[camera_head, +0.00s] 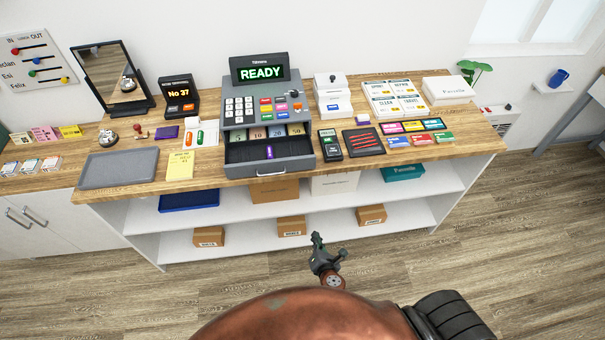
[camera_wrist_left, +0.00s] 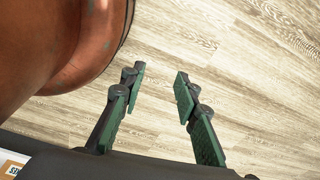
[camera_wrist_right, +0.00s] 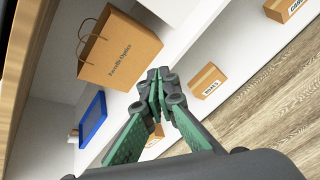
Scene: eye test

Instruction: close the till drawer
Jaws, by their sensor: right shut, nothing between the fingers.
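The till (camera_head: 262,100) stands on the counter with its screen reading READY. Its drawer (camera_head: 240,170) is pulled out at the front, with notes in the back compartments, a small purple thing in the dark front part and a pale handle (camera_head: 271,174) on its front. My right gripper (camera_head: 317,238) is below and in front of the counter, apart from the drawer; in the right wrist view (camera_wrist_right: 161,75) its fingers are together and empty. My left gripper (camera_wrist_left: 160,76) shows only in its wrist view, open and empty above the floor.
A grey tray (camera_head: 119,168), a yellow pad (camera_head: 180,165) and a card reader (camera_head: 330,144) are on the wooden counter near the drawer. Shelves below hold boxes and a paper bag (camera_wrist_right: 120,50). The floor (camera_head: 100,300) before the counter is clear.

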